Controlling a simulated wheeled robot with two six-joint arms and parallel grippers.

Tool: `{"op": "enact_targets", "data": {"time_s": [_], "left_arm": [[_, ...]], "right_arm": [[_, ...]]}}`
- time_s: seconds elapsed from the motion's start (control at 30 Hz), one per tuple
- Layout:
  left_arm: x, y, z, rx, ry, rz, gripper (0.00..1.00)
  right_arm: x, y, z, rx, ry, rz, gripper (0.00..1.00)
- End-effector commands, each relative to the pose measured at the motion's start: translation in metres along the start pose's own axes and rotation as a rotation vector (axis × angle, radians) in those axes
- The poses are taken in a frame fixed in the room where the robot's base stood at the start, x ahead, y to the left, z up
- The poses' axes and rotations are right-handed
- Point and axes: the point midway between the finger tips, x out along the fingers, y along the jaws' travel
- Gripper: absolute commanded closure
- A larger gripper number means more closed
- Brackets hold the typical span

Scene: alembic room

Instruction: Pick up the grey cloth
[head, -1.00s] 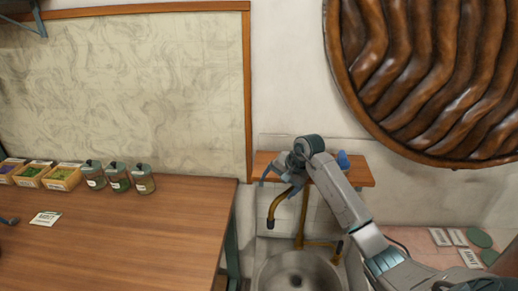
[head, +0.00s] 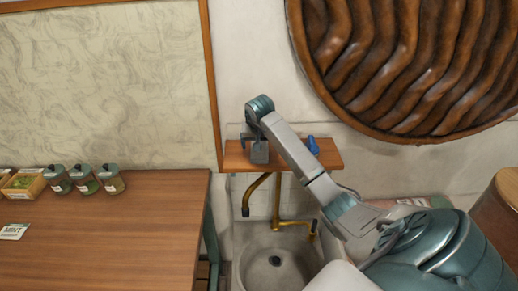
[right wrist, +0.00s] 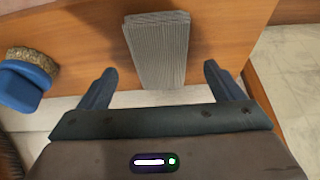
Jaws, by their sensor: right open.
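The grey cloth (right wrist: 157,50) is a ribbed, folded strip lying on the wooden shelf and hanging at its front edge in the right wrist view. My right gripper (right wrist: 155,85) is open, with its two blue-grey fingers apart on either side of the cloth's near end. I cannot tell whether the fingers touch it. In the head view my right gripper (head: 258,150) is over the shelf above the sink, and it largely hides the cloth there. My left gripper is not in view.
A blue object (right wrist: 25,85) with a tan top is left of the cloth on the shelf (head: 325,158). A brass tap (head: 280,205) and round sink (head: 272,265) are below. A wooden table (head: 110,235) with jars (head: 110,179) stands left.

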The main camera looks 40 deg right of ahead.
Motion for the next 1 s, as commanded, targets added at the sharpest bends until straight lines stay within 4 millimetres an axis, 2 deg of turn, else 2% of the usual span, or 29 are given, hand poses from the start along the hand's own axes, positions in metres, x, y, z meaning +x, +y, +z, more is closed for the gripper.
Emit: {"op": "enact_targets", "data": {"time_s": [0.03, 0.2, 0.33, 0.53, 0.77, 0.8, 1.0], "left_arm": [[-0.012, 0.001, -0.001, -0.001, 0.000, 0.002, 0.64], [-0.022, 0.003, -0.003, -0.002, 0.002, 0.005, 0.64], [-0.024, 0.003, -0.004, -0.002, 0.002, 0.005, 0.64], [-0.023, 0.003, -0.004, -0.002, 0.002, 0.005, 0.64], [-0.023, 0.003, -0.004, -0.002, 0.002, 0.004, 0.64], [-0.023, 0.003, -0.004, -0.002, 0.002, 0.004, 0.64], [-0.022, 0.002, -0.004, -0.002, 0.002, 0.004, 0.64]], "right_arm": [[0.002, -0.001, -0.002, 0.000, -0.005, 0.001, 0.13], [0.025, -0.001, -0.002, 0.000, -0.005, 0.001, 0.13], [0.034, -0.001, -0.001, 0.000, -0.002, 0.000, 0.13], [0.035, -0.001, -0.001, 0.000, -0.001, 0.000, 0.13], [0.035, -0.001, -0.001, 0.000, -0.001, 0.000, 0.58], [0.035, -0.001, -0.001, 0.000, -0.001, 0.000, 0.61], [0.035, -0.001, -0.001, 0.000, -0.001, 0.000, 0.61]]}}
